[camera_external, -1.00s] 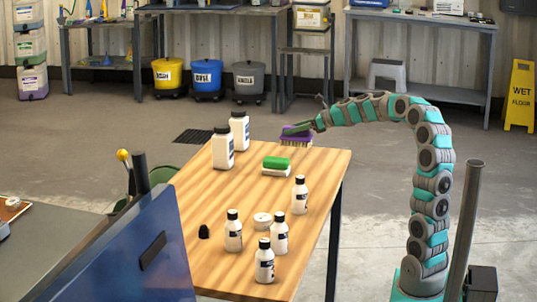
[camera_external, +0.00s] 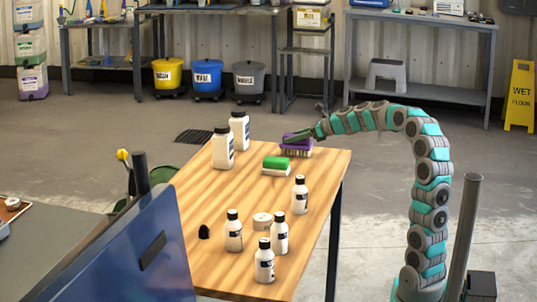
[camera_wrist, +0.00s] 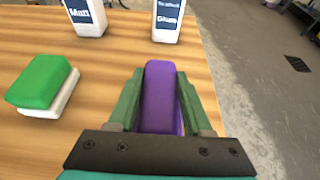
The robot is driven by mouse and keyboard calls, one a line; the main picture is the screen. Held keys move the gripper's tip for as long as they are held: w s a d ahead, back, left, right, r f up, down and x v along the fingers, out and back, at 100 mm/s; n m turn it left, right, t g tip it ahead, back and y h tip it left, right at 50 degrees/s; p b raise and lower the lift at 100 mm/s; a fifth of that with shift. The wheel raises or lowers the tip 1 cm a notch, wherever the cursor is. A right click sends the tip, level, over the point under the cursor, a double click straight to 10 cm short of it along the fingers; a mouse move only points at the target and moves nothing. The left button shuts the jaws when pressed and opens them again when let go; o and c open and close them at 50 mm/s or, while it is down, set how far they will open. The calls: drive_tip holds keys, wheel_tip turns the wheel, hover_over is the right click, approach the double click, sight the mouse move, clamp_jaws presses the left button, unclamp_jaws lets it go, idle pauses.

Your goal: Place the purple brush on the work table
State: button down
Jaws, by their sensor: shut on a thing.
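The purple brush (camera_external: 296,139) has a purple back and pale bristles below. My gripper (camera_external: 308,135) is shut on it at the far right part of the wooden work table (camera_external: 236,258). In the wrist view the purple brush (camera_wrist: 160,95) lies between the two green fingers of my gripper (camera_wrist: 160,100), with table top around it. The bristles are low, at or just above the table top; I cannot tell whether they touch. The bristles are hidden in the wrist view.
A green and white sponge (camera_external: 276,166) lies close to the brush on the table. Two large white bottles (camera_external: 223,148) (camera_external: 240,131) stand to its left. Several small black-capped bottles (camera_external: 279,232) and a round white tin (camera_external: 262,220) stand nearer the front. The table's right edge is close.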

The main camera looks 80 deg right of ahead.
drive_tip(key=shift+f, duration=0.55)
drive_tip(key=shift+c, duration=1.2)
unclamp_jaws()
